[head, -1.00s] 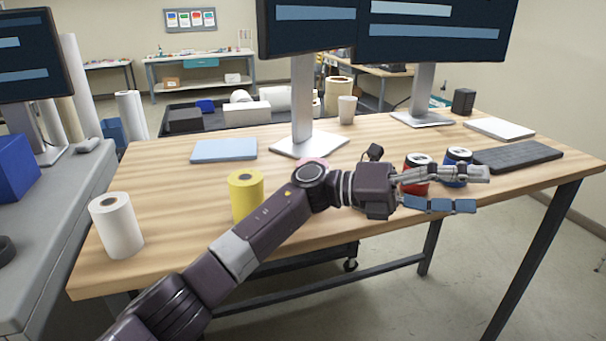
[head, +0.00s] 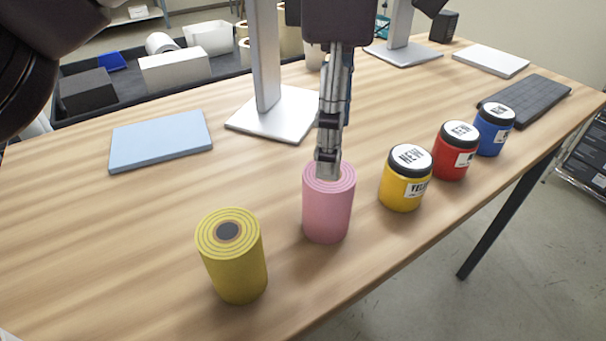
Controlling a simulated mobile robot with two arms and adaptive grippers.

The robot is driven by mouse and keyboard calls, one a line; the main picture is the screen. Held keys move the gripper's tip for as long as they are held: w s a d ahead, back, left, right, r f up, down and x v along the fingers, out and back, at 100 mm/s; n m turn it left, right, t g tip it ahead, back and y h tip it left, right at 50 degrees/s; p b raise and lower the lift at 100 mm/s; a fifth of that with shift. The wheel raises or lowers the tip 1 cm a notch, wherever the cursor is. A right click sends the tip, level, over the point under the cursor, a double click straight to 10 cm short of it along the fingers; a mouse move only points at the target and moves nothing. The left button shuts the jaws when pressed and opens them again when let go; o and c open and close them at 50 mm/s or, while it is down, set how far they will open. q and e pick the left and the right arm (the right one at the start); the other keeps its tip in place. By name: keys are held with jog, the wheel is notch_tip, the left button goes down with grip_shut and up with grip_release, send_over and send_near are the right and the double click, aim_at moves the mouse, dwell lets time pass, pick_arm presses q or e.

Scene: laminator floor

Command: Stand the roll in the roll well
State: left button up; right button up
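A pink roll (head: 328,210) stands upright on the wooden table near its front edge. A yellow roll (head: 233,262) with a dark core stands upright to its left, nearer to me. My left gripper (head: 328,168) points down over the pink roll, its tip at the roll's top face and covering the core. One finger hides most of the other, so its opening is unclear, as is whether it touches the roll. I cannot make out a roll well. My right gripper is out of view.
Yellow (head: 406,180), red (head: 455,153) and blue (head: 494,131) jars stand in a row right of the pink roll. A monitor stand (head: 272,115) rises behind it. A light blue pad (head: 160,140) lies at the left; a keyboard (head: 528,101) lies at the right. The table between pad and yellow roll is clear.

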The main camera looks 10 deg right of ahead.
aim_at(328, 182)
pick_arm(q)
jog(key=shift+s+f, duration=0.25)
jog(key=shift+f, duration=0.95)
jog(key=shift+a+f+p, duration=0.1)
jog(key=shift+f+p, duration=0.2)
jog(key=shift+f, duration=0.1)
jog(key=f, duration=0.2)
jog(key=f+p, duration=0.1)
jog(key=shift+a+f, duration=0.25)
jog(key=shift+f, duration=0.4)
jog(key=shift+d, duration=0.1)
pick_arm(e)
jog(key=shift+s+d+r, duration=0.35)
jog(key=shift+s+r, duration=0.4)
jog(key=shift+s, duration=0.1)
pick_arm(q)
jog(key=c, duration=1.6)
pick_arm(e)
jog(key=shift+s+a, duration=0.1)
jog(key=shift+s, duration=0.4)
pick_arm(q)
jog(key=shift+o, duration=0.2)
jog(key=shift+r, duration=0.1)
